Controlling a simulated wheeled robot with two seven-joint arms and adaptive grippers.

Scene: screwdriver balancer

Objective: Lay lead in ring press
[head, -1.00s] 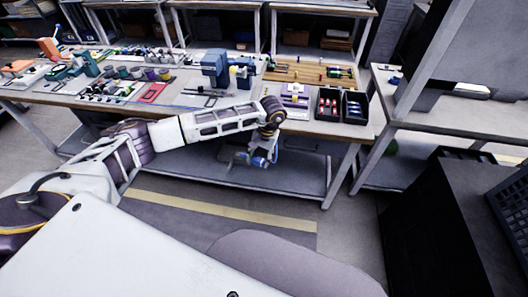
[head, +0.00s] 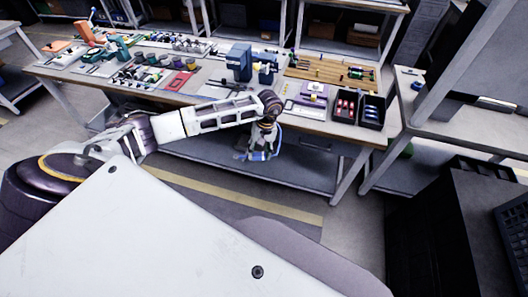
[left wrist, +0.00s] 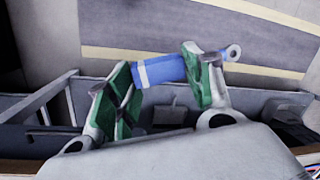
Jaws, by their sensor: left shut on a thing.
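My left gripper (head: 259,152) hangs below wrist height in front of the workbench's front edge, seen small in the head view. In the left wrist view its green-padded fingers (left wrist: 163,72) are shut on the lead (left wrist: 160,71). The lead's blue sleeve with a white band lies across between the pads. A grey ring end (left wrist: 234,52) sticks out past the right finger. A blue-grey press-like machine (head: 239,62) stands on the bench, beyond the gripper; I cannot tell for sure that it is the ring press. My right gripper is not in view.
The workbench (head: 215,93) carries coloured fixtures at left, a wooden tool board (head: 330,72) and two black bins (head: 358,107) at right. A lower shelf (head: 300,168) runs under it. A second bench (head: 450,125) and a dark cabinet (head: 440,215) stand right.

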